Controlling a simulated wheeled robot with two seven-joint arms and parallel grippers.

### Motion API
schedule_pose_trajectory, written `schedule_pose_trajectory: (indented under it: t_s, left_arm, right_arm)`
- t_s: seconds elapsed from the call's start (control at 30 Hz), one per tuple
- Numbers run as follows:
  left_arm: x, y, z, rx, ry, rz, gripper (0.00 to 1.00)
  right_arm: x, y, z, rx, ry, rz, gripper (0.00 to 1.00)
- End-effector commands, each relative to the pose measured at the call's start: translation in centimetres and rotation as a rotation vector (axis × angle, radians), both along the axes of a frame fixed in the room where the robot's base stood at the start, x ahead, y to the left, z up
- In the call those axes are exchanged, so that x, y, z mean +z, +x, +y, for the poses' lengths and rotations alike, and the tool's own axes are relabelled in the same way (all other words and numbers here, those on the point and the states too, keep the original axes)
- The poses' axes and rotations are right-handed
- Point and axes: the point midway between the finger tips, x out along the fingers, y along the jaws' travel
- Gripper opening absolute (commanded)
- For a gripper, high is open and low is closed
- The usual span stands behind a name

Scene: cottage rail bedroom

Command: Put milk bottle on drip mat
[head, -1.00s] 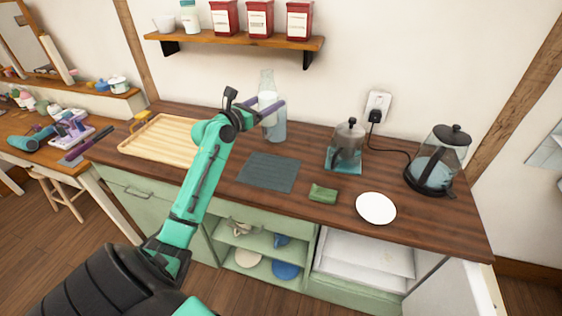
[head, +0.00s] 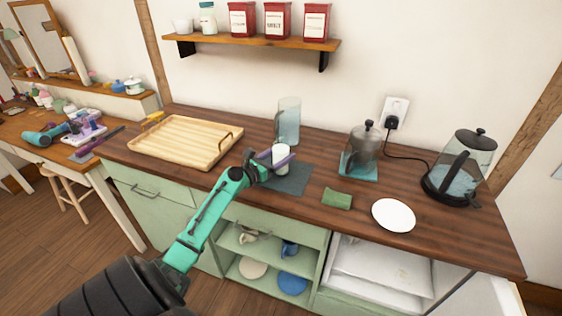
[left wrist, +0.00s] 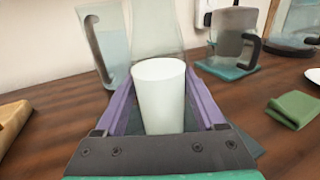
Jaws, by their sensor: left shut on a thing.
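The milk bottle (head: 281,157) is clear glass with white milk in its lower part. My left gripper (head: 284,163) is shut on it, with purple fingers on either side, and holds it upright. In the left wrist view the white milk (left wrist: 159,95) shows between the fingers, with the clear upper glass above. My right gripper is not in view.
A clear jug (head: 288,120) stands behind the mat. A wooden tray (head: 185,140) is to the left. A folded green cloth (head: 336,199), a white plate (head: 393,215), a glass press (head: 363,145) on a teal mat and a kettle (head: 462,165) are to the right.

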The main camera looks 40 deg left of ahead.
Motion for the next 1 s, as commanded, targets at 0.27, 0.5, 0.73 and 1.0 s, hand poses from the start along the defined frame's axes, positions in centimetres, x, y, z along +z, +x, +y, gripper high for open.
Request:
schedule_pose_trajectory:
  t_s: [0.27, 0.5, 0.73, 1.0]
  left_arm:
    - [-0.3, 0.0, 0.0, 0.000, 0.001, -0.005, 0.00]
    - [-0.7, 0.0, 0.0, -0.001, 0.001, -0.002, 1.00]
    - [-0.4, 0.0, 0.0, -0.001, 0.001, -0.002, 1.00]
    - [-0.8, -4.2, 0.2, 0.000, 0.000, 0.001, 1.00]
  right_arm:
    - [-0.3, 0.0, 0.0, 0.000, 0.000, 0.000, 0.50]
    - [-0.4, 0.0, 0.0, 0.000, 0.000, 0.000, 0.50]
    - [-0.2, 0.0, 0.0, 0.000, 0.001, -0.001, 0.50]
    - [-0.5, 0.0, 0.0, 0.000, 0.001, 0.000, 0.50]
